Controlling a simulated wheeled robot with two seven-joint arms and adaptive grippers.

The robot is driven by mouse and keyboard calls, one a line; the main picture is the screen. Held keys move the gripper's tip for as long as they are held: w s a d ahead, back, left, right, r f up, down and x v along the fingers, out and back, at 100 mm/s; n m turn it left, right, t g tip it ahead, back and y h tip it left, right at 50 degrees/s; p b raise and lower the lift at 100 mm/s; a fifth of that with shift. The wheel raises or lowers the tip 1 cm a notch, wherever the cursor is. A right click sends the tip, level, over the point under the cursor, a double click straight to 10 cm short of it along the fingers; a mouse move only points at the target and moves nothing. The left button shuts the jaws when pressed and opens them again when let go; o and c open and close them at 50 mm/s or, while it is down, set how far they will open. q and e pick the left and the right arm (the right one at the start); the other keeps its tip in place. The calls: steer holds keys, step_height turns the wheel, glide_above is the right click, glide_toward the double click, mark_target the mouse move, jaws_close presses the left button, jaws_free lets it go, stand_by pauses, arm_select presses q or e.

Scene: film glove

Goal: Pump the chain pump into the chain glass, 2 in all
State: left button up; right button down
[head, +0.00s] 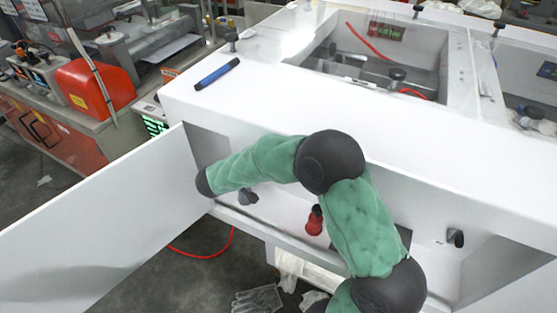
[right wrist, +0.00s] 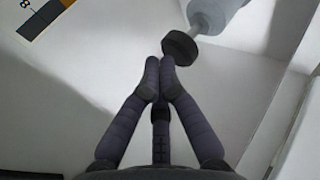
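In the right wrist view my right gripper (right wrist: 160,68) has its fingers drawn together at the tips, with nothing visible between them. Just beyond the tips is a dark round head (right wrist: 181,47) on a pale stem, rising from a grey body (right wrist: 218,10) cut off by the top edge; it looks like the pump. I cannot tell whether the fingertips touch the head. In the head view my green right arm reaches left over the open white cabinet, and its gripper cannot be made out. I cannot identify the glass in either view. My left gripper is not in view.
An open white door panel (head: 100,230) stands at left. In the cabinet are a red object (head: 314,221) and a grey object (head: 248,196). A blue marker (head: 217,74) lies on the white top. A dark and orange item marked 8 (right wrist: 38,16) shows in the wrist view.

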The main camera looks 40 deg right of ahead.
steer(key=shift+r, duration=0.15)
steer(key=shift+r+p, duration=1.75)
steer(key=shift+r, duration=1.15)
steer(key=shift+f, duration=0.1)
